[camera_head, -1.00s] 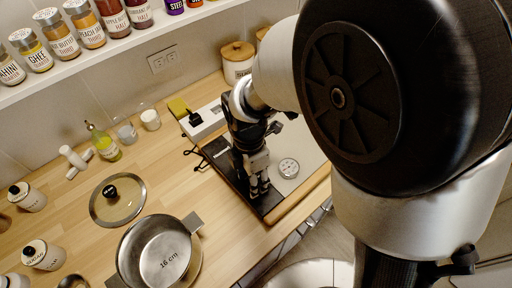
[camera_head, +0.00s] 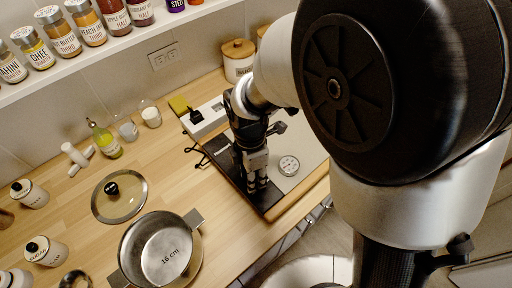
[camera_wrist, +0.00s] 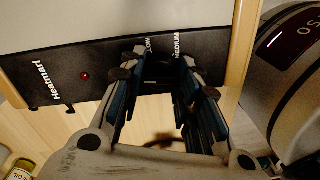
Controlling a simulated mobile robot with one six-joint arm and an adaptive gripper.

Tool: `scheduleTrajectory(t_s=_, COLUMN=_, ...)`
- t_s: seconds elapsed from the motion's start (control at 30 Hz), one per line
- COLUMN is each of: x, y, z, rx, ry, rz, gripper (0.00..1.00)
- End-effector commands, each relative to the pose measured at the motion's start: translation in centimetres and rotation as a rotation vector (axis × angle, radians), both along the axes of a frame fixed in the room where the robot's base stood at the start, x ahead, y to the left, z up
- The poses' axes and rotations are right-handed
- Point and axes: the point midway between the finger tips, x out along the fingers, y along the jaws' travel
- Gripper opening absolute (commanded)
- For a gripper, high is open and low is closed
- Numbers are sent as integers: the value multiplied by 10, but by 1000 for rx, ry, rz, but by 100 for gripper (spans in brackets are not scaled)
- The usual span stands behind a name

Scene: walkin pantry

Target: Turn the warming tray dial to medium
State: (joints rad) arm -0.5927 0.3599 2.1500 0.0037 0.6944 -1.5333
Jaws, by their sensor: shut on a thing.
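The warming tray (camera_head: 308,150) lies on the wooden counter, with a pale top and a black control panel along one side. In the wrist view the panel (camera_wrist: 60,72) shows the name in white letters, a red light (camera_wrist: 85,76), and the words LOW and MEDIUM beside my fingertips. My gripper (camera_head: 257,184) reaches down to the panel from above. In the wrist view its two fingers (camera_wrist: 163,66) are closed in on the small dark dial (camera_wrist: 158,70) between them. The fingers mostly hide the dial, and I cannot tell where its pointer is.
To the left on the counter are a steel pan (camera_head: 160,250), a glass lid (camera_head: 119,196), a green-yellow bottle (camera_head: 105,141) and white canisters. A shelf of jars (camera_head: 62,38) runs above.

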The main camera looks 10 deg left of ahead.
Motion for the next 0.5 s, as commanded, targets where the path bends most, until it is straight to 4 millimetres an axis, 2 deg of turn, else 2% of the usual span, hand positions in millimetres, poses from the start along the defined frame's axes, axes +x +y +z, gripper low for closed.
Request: scheduleTrajectory(t_s=0.5, x=1, y=-1, z=2, rx=0, ry=1, rz=-468, gripper=6)
